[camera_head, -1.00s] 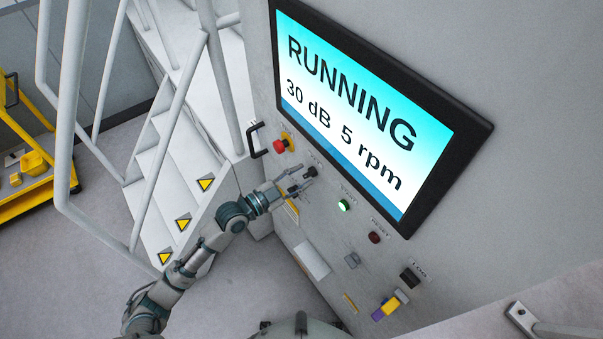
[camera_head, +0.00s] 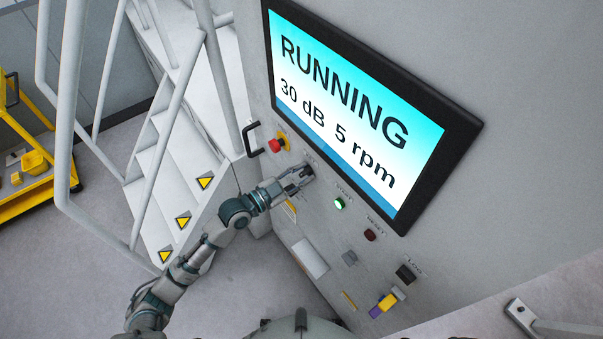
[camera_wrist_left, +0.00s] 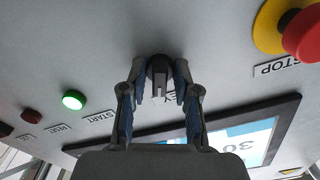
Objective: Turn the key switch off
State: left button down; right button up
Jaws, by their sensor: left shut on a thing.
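The key switch (camera_wrist_left: 158,75) is a dark round knob on the grey panel, beside a label partly hidden by a finger. My left gripper (camera_wrist_left: 159,92) has a finger on either side of it and is shut on it in the left wrist view. In the head view my left gripper (camera_head: 301,177) is at the panel below the screen, and its fingers largely cover the switch. The screen (camera_head: 350,115) reads RUNNING, 30 dB, 5 rpm. My right gripper is not in view.
A red stop button (camera_head: 278,145) on yellow and a black handle (camera_head: 252,140) are close to the left gripper. A lit green start button (camera_head: 339,203), a dark red button (camera_head: 370,235) and a black switch (camera_head: 405,273) line the panel. Stairs with railings stand at left.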

pick_arm(q)
jog(key=shift+f+n, duration=0.1)
jog(key=shift+n, duration=0.6)
jog(key=shift+n+p, duration=0.45)
jog(key=shift+n, duration=0.35)
jog(key=n+p, duration=0.1)
jog(key=n, duration=0.4)
jog(key=shift+f+n+p, duration=0.1)
jog(key=shift+n+p, duration=0.5)
jog(key=shift+n, duration=0.8)
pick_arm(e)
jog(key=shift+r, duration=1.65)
pick_arm(q)
jog(key=shift+n, duration=0.3)
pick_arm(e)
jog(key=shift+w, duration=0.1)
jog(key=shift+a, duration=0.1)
pick_arm(q)
jog(key=c, duration=1.2)
grip_release()
jog(key=shift+o, duration=0.2)
